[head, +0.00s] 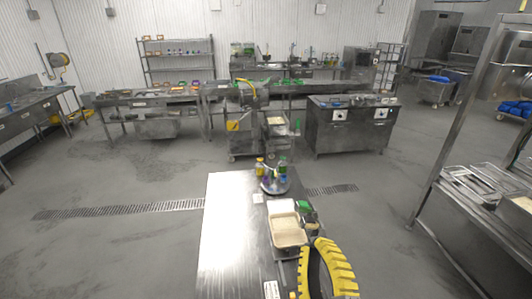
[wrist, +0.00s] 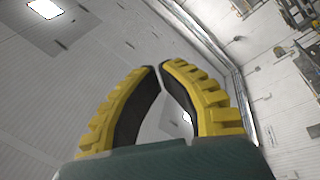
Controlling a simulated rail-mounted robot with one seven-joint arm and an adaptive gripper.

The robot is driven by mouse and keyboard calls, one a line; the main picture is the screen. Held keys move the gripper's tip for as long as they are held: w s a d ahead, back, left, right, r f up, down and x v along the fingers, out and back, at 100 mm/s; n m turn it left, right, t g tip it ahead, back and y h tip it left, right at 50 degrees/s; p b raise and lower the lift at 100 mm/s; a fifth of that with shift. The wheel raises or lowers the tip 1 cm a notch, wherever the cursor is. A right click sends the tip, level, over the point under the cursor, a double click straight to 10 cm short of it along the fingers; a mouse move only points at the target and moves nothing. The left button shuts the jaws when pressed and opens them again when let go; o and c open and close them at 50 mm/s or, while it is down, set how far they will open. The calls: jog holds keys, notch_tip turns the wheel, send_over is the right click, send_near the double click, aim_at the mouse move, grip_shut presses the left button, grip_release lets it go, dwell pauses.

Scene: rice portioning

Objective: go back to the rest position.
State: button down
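My gripper (head: 320,243) is at the right front of the metal table in the head view, with its yellow ridged fingers pointing up. In the wrist view my gripper (wrist: 160,67) has its two fingertips close together, with a narrow gap lower down between the black pads. Nothing is held between them. The wrist view looks up at the ceiling and walls. A pan of pale, rice-like food (head: 285,222) stands on the table just beyond my gripper, apart from it.
The metal table (head: 228,235) is bare on its left. A round stand with bottles (head: 274,186) is at its far end. A green item (head: 305,207) is beside the pan. A metal rack (head: 465,215) stands to the right. Open floor (head: 130,245) lies left.

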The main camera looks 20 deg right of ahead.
jog(key=s+a+r+m+t+y, duration=0.2)
jog(key=s+a+r+m+y, duration=0.1)
jog(key=a+r+m, duration=0.5)
jog(key=shift+s+a+r+m+y, duration=0.3)
jog(key=shift+a+r, duration=0.75)
jog(key=shift+r, duration=1.35)
jog(key=shift+w, duration=0.1)
